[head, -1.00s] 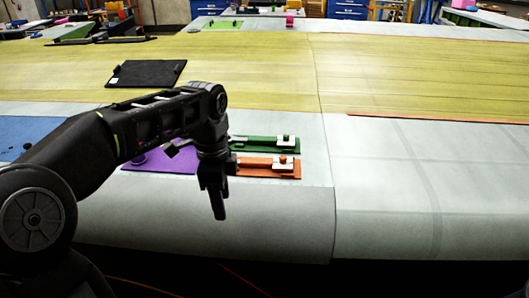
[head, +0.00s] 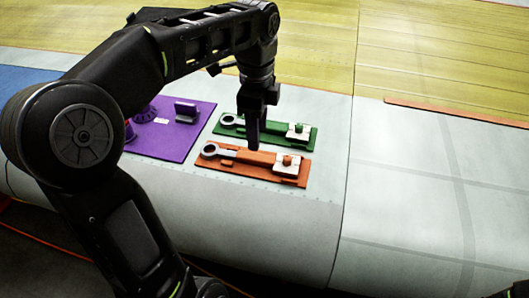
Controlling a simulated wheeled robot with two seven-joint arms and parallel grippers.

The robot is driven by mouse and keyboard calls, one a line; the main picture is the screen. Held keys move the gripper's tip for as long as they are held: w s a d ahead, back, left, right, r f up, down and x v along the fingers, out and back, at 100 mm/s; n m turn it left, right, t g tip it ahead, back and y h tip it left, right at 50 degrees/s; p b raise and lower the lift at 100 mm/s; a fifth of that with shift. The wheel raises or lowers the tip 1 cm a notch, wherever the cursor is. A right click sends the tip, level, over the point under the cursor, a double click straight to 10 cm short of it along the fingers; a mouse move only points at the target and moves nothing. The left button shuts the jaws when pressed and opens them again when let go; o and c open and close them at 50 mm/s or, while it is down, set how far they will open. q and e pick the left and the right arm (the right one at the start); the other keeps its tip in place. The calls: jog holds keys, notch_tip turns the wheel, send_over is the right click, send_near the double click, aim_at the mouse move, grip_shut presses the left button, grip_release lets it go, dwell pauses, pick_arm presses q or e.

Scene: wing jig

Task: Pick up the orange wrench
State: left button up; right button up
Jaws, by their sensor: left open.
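The orange wrench (head: 230,153) lies flat in an orange holder (head: 228,168) on the grey surface, its grey ring end to the left. A pale block with an orange knob sits at the holder's right end. My left gripper (head: 253,146) points straight down over the wrench's middle, its fingers hiding part of the shaft. The fingers are seen edge-on, the jaws are open, and nothing is held. Whether the fingertips touch the wrench I cannot tell. My right gripper is out of view.
A green holder (head: 309,140) with a similar wrench (head: 232,121) lies just behind the orange one. A purple tray (head: 175,146) with purple parts is to the left. An orange strip (head: 440,111) lies at right. The pale surface in front and right is clear.

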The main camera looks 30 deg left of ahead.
aim_at(259, 157)
pick_arm(q)
jog(key=shift+f+b, duration=1.4)
jog(key=shift+r, duration=0.1)
jog(key=shift+w+d+f, duration=0.1)
jog(key=shift+f, duration=2.55)
jog(key=shift+c, duration=0.4)
grip_shut()
jog(key=shift+r, duration=0.1)
